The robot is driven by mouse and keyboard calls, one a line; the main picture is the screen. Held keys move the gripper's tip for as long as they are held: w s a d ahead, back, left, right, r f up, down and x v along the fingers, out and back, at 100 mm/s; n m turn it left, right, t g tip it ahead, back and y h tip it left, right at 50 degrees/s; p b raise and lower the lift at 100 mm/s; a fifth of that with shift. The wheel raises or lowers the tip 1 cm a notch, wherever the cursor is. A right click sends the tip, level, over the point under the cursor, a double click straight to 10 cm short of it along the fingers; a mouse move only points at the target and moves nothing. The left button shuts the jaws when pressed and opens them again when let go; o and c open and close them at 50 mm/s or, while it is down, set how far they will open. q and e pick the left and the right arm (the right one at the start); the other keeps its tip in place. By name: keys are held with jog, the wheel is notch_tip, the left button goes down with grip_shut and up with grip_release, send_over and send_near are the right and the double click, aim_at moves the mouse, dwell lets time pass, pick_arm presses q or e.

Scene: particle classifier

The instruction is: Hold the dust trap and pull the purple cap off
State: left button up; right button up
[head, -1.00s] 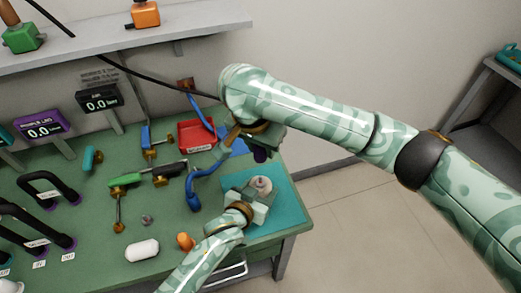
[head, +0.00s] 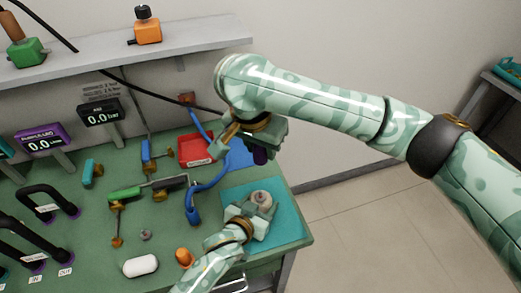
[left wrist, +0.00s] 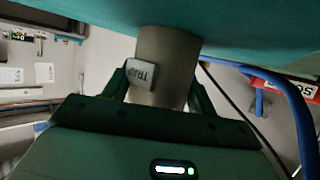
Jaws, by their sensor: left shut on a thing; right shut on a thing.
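The dust trap (head: 262,198) is a pale grey cylinder at the teal mat (head: 290,222) on the right of the bench. My left gripper (head: 250,211) is shut around it. In the left wrist view the trap (left wrist: 172,50) stands between the fingers, with a small "TRAP" label on its side. The purple cap (head: 261,155) is off the trap, above and behind it in the head view. My right gripper (head: 262,143) is shut on the cap and hides most of it.
A red tray (head: 195,150) and a blue hose (head: 210,183) lie left of my right gripper. Orange (head: 184,257) and white (head: 140,266) pieces lie near my left forearm. Black handles (head: 45,200) stand at the left. A grey shelf (head: 150,50) runs above.

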jog(key=shift+r, duration=0.1)
jog(key=shift+r, duration=1.5)
pick_arm(q)
jog(key=o, duration=1.6)
jog(key=shift+c, duration=0.2)
